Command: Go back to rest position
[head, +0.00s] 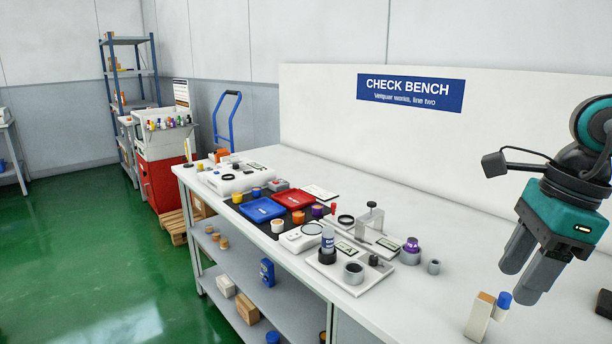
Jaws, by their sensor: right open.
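My right gripper (526,272) hangs from the arm at the right side of the head view, above the right part of the check bench (440,299). Its two grey fingers point down and are open, with nothing visible between them. A wooden block with a white face (481,317) and a small blue-capped piece (503,301) are below and a little left of the fingers, apart from them as far as I can tell. My left gripper is not in view.
A blue tray (262,209), a red tray (294,198) and a light fixture plate (384,284) with cylinders occupy the bench middle. A purple-topped part (411,245) and a grey ring (433,267) stand right of them. A white back panel (330,130) rises behind. Green floor lies left.

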